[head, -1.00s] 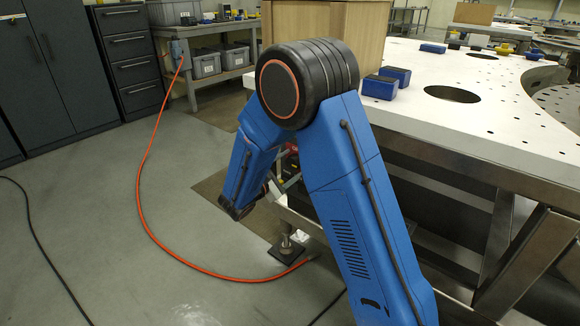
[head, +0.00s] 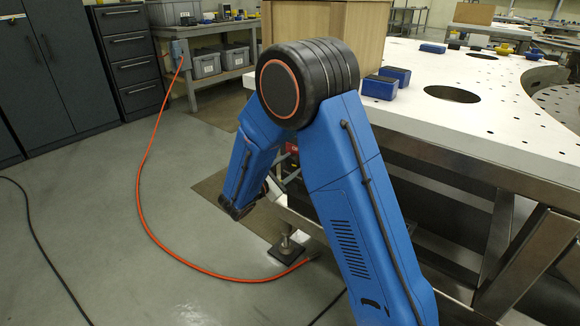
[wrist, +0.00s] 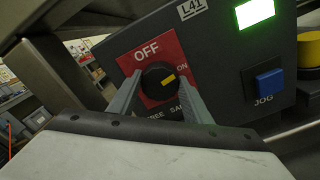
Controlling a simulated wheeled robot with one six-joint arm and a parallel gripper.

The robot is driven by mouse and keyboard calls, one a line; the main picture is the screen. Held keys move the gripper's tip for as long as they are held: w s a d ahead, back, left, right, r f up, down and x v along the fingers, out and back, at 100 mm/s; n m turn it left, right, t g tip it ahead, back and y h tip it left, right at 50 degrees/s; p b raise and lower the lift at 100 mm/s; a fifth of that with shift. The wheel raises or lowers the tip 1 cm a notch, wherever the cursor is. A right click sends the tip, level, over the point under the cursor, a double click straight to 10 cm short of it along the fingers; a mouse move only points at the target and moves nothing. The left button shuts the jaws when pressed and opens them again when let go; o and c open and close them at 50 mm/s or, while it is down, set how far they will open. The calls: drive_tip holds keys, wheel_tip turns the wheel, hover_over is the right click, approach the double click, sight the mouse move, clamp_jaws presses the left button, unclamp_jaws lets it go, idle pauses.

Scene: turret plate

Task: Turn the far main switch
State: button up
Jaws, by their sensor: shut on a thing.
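The switch sits on a dark control box (wrist: 222,70) labelled L41. In the head view my blue arm bends down beside the table's left side, and the gripper and knob are mostly hidden behind it.
A white perforated table (head: 500,120) stands right. An orange cable (head: 142,190) crosses the open floor at left.

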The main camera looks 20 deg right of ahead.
drive_tip(key=n, duration=0.4)
drive_tip(key=shift+n, duration=0.3)
drive_tip(key=n, duration=0.3)
drive_tip(key=shift+n, duration=0.3)
drive_tip(key=n, duration=0.4)
drive_tip(key=shift+a+n, duration=0.1)
drive_tip(key=shift+n, duration=1.6)
drive_tip(key=shift+w, duration=0.1)
drive_tip(key=o, duration=1.1)
drive_tip(key=shift+c, duration=0.2)
